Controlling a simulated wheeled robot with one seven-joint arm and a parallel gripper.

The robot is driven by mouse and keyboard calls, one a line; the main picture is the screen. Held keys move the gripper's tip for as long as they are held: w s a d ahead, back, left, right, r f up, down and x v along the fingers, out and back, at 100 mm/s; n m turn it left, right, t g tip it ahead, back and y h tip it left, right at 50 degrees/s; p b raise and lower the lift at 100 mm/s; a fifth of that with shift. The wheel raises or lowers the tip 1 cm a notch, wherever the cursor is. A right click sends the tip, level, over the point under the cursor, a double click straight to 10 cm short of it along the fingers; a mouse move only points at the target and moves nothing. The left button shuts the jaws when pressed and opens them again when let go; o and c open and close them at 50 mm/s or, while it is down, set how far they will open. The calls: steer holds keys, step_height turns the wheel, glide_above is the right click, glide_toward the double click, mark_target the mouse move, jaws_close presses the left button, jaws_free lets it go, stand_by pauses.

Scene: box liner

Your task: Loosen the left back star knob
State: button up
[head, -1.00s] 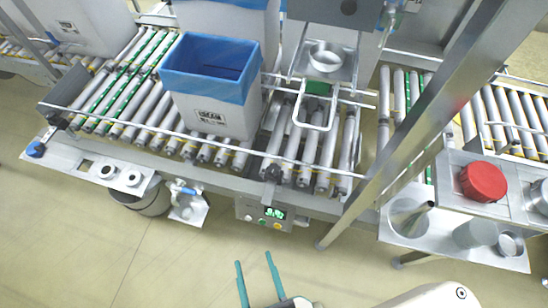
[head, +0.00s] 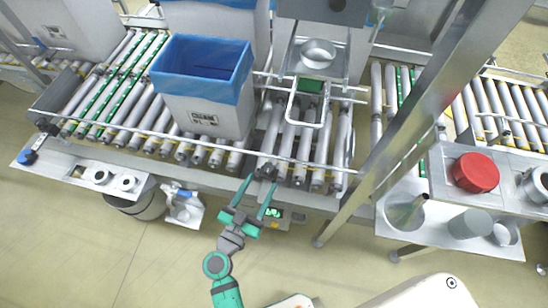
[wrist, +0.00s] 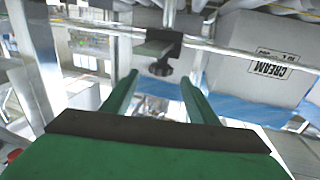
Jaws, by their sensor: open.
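A dark star knob (wrist: 160,68) shows in the wrist view under a dark clamp block (wrist: 158,42) on a metal rail. It lies between and beyond my fingertips, with no clear contact. In the head view a dark clamp (head: 268,170) sits on the front guide rail, just beyond my gripper (head: 259,184); its knob is too small to make out. I cannot tell from these views whether this is the left back knob. My gripper (wrist: 160,80) is open and empty, its two green fingers either side of the knob in the wrist view.
A white box with a blue liner (head: 203,75) stands on the rollers behind the rail. A control box with a green display (head: 272,212) is close to my gripper. A slanted metal post (head: 410,120) and a red lid (head: 475,172) are to the right.

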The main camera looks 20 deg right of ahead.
mark_target(272, 163)
steer(key=shift+w+d+f, duration=0.15)
steer(key=shift+w+d, duration=0.2)
steer(key=shift+w, duration=0.25)
steer(key=x, duration=1)
steer(key=shift+s, duration=0.15)
steer(key=shift+s+d, duration=0.1)
steer(key=shift+d, duration=0.05)
steer(key=c, duration=1.1)
